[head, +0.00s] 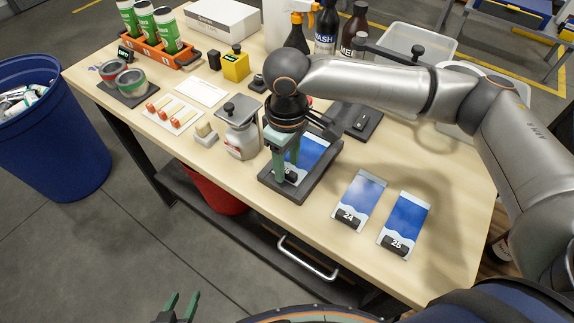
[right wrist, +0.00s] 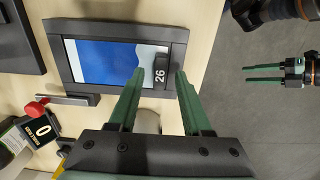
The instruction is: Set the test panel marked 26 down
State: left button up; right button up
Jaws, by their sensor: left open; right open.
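The test panel marked 26 (right wrist: 105,61) is a blue and white card with a black number block at one end. It lies flat inside a dark rectangular frame tray (right wrist: 176,34) on the table; the tray also shows in the head view (head: 317,184). My right gripper (right wrist: 157,76) is open, its green fingers on either side of the number block. It reaches down over the tray in the head view (head: 286,178) and hides part of the panel. I cannot tell whether the fingers touch it. My left gripper (head: 181,300) is open and empty, off the table at the bottom.
Panels 24 (head: 361,193) and 25 (head: 404,226) lie to the right of the tray. A grey press-like can (head: 240,135) stands just left of it. Bottles (head: 327,30) stand at the back. A blue bin (head: 50,135) is at far left.

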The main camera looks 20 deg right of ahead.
notch_tip(320, 180, up, 11)
jog(key=shift+f, duration=0.2)
dwell(0.5)
